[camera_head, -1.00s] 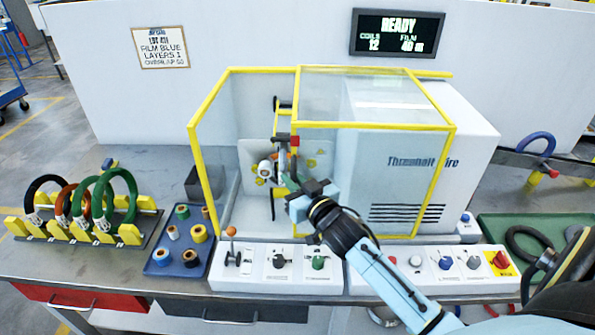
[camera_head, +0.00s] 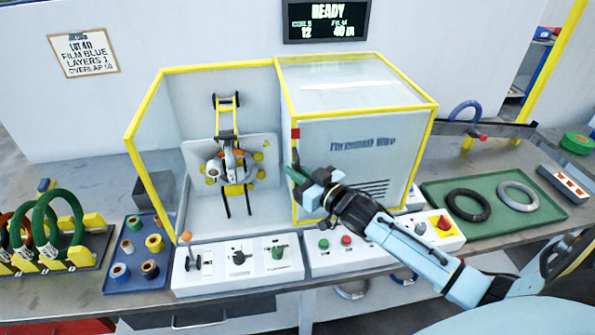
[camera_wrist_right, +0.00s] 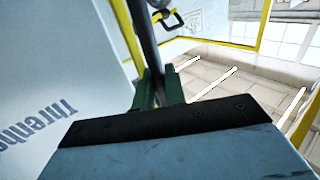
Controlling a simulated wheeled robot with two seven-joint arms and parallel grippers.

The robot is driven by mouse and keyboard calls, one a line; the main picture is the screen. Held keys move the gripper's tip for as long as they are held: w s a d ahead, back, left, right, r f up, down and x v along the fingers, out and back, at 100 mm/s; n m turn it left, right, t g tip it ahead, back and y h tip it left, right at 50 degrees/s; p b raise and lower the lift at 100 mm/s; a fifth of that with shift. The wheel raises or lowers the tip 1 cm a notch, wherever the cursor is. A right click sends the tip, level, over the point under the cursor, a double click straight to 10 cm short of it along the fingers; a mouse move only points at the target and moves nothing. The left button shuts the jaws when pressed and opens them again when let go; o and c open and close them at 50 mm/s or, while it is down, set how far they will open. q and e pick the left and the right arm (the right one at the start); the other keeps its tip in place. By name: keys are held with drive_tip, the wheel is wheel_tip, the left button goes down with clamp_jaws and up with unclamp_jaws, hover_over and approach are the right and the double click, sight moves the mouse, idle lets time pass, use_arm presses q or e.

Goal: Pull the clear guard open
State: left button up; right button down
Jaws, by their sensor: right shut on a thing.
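The clear guard (camera_head: 355,80) is a see-through cover with a yellow frame. In the head view it stands in front of and over the grey machine housing, at the right part of the machine. The left part of the chamber is uncovered at the front. My right gripper (camera_head: 298,176) is at the guard's left front edge, below a red piece on its handle (camera_head: 295,143). In the right wrist view the green fingers (camera_wrist_right: 160,88) are closed on the dark upright handle bar (camera_wrist_right: 146,40). My left gripper is not in view.
A winding fixture (camera_head: 232,165) with yellow rollers stands in the uncovered chamber. Control boxes (camera_head: 237,262) line the bench front. A coil rack and blue spool tray (camera_head: 118,285) are at left. A green tray (camera_head: 480,228) with two rings lies at right.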

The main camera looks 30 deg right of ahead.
drive_tip(key=c, duration=1.8)
unclamp_jaws()
drive_tip(key=b+v, duration=0.1)
drive_tip(key=v, duration=1.2)
drive_tip(key=shift+s+d, duration=0.1)
drive_tip(key=shift+s, duration=0.1)
